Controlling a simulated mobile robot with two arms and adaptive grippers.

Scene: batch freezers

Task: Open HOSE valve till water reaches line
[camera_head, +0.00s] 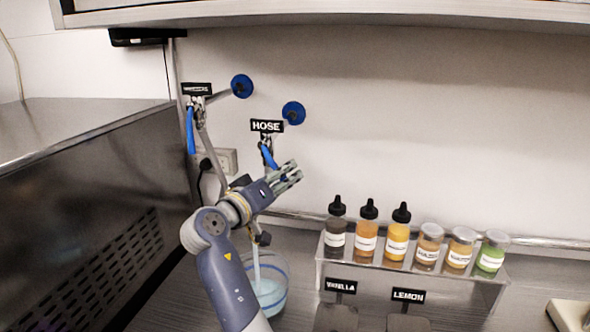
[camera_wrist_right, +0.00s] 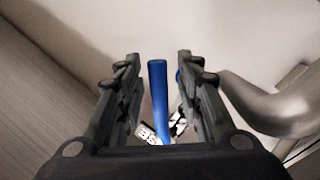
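The HOSE label (camera_head: 267,126) is on the wall fitting, with a blue lever handle (camera_head: 267,154) below it. My right gripper (camera_head: 292,174) is at this lever. In the right wrist view, the blue lever (camera_wrist_right: 159,95) stands between the two spread fingers (camera_wrist_right: 157,80), with a gap on both sides. A pale stream (camera_head: 256,264) falls into a clear round container (camera_head: 283,272) below, which holds light-blue water. My arm hides part of the container, and I cannot make out the fill line. My left gripper is not in view.
Another labelled valve with a blue lever (camera_head: 191,130) is to the left. Two round blue knobs (camera_head: 242,86) (camera_head: 293,113) are on the wall. A clear rack (camera_head: 330,266) with several bottles and jars stands right of the container. A dark metal machine (camera_head: 90,210) is at left.

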